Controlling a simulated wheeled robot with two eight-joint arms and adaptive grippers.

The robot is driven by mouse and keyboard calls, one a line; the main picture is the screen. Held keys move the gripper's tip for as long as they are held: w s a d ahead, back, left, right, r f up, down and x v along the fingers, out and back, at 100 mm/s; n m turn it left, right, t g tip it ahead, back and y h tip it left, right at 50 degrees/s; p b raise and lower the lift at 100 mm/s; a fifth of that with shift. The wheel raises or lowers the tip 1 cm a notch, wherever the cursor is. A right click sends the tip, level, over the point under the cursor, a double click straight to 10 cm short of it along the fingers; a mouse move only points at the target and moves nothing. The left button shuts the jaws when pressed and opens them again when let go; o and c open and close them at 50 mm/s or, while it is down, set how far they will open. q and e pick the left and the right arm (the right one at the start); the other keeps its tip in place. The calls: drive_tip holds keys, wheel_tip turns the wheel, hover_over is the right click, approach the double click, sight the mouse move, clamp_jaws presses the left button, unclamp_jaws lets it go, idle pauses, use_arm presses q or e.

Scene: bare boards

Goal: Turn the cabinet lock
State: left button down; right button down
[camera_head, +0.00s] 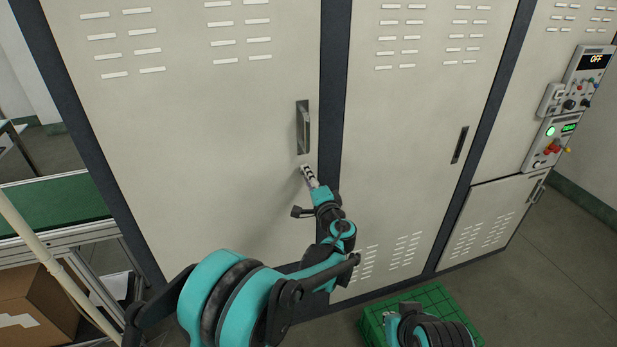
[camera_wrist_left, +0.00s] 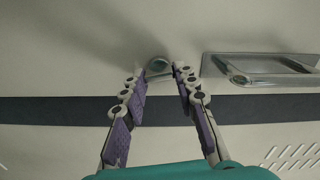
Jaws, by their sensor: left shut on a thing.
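The tall pale cabinet door (camera_head: 200,130) has an upright metal handle (camera_head: 303,127) near its right edge. My left gripper (camera_head: 307,172) is at the door just below this handle. In the left wrist view, the small round lock (camera_wrist_left: 158,65) sits between the fingertips of my left gripper (camera_wrist_left: 160,76), which is shut on it. The handle (camera_wrist_left: 262,68) shows to the right of the lock there. In the head view the fingers mostly hide the lock. Part of my right arm (camera_head: 430,328) shows at the bottom edge; its gripper's state is unclear.
A second door (camera_head: 415,130) with a dark handle (camera_head: 459,145) stands to the right. A control panel (camera_head: 568,100) with an OFF display is at the far right. A green crate (camera_head: 440,297) is on the floor. A green-topped bench (camera_head: 55,212) and cardboard box (camera_head: 35,308) stand left.

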use_arm(q)
drive_tip(key=shift+m, duration=1)
drive_tip(key=c, duration=1.2)
unclamp_jaws()
drive_tip(key=shift+f, duration=0.1)
drive_tip(key=shift+o, duration=0.2)
drive_tip(key=v, duration=1.2)
